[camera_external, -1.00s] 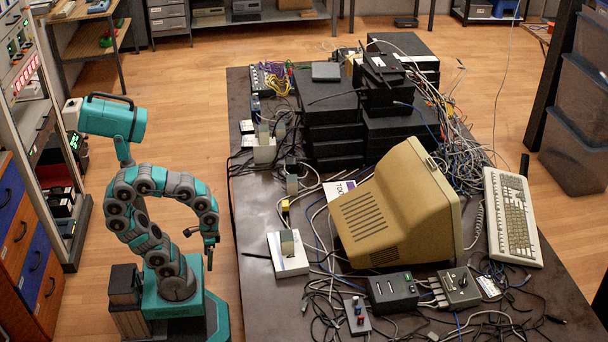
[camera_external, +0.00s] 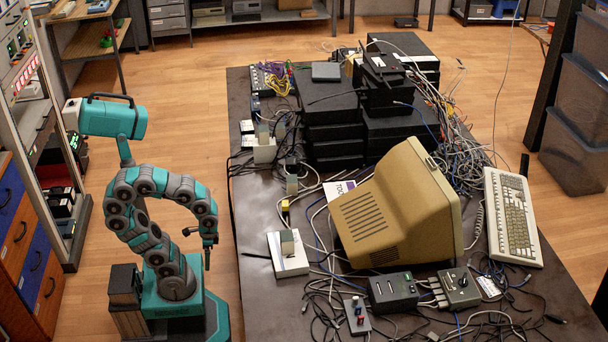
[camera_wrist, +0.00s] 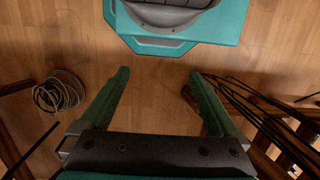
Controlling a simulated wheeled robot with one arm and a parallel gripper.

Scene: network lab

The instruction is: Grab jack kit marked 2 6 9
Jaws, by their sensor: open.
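No marking 2 6 9 is readable in either view, so I cannot tell which thing is the jack kit. Several small blocks stand along the table's left side in the external view: a grey-green block on a white box (camera_external: 290,264) near the front, a small block (camera_external: 291,184) further back, and another on a pale box (camera_external: 265,152). My gripper (camera_external: 208,258) hangs left of the table, apart from all of these. In the wrist view my gripper (camera_wrist: 159,76) is open, its two green fingers wide apart with only floor between them.
The dark table (camera_external: 250,315) carries a beige monitor (camera_external: 395,210), a keyboard (camera_external: 512,217), stacked black devices (camera_external: 335,130) and many loose cables. A coil of cable (camera_wrist: 60,92) shows at left in the wrist view. A drawer cabinet (camera_external: 25,240) stands left; floor behind me is clear.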

